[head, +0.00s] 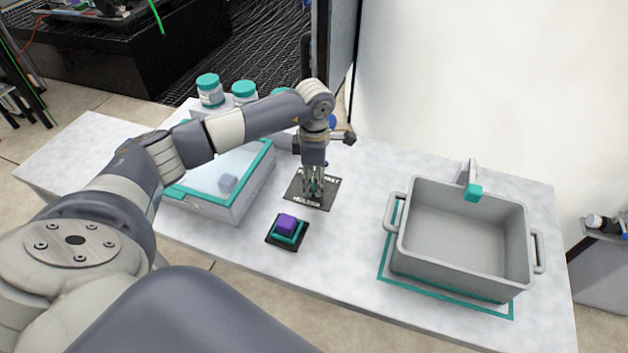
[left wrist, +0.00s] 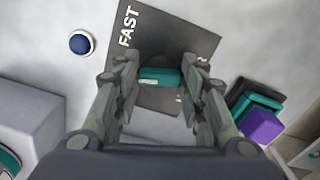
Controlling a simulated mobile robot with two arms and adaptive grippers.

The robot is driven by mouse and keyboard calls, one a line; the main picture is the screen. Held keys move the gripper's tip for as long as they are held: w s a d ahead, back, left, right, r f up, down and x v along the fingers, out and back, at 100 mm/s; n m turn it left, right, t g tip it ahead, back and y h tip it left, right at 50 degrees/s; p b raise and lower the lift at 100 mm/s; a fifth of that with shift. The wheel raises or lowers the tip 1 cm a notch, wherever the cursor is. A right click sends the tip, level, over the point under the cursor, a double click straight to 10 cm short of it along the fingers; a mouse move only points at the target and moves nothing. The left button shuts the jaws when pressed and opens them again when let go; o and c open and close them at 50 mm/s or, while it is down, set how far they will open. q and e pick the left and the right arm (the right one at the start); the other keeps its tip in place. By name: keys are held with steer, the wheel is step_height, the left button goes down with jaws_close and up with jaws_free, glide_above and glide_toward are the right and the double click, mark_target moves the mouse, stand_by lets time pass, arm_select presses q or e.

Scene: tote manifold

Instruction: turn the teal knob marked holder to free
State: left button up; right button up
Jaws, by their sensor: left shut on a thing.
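The teal knob (left wrist: 160,77) shows in the left wrist view as a teal bar with a pale mark on it, over a dark plate (head: 325,197). The plate bears white lettering; FAST reads clearly at one end, and the rest is partly hidden by the gripper. My left gripper (head: 315,192) points down over the plate, its fingers on either side of the knob; it also shows in the left wrist view (left wrist: 160,90). It is shut on the knob. In the head view the fingers mostly hide the knob. My right gripper is not in view.
A lidded case (head: 197,204) stands left, a grey tote (head: 455,275) right. A blue button (left wrist: 82,43) lies beside the plate. Teal-lidded jars (head: 210,92) stand behind.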

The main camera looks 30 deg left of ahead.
mark_target(314, 182)
arm_select(q)
steer(key=shift+n, duration=1.7)
steer(key=shift+a+n, duration=0.1)
steer(key=shift+n, duration=0.2)
steer(key=o, duration=1.1)
steer(key=shift+c, duration=0.2)
steer(key=shift+r, duration=0.1)
steer(key=shift+w+r, duration=0.1)
steer(key=shift+r, duration=0.2)
step_height(314, 182, up, 11)
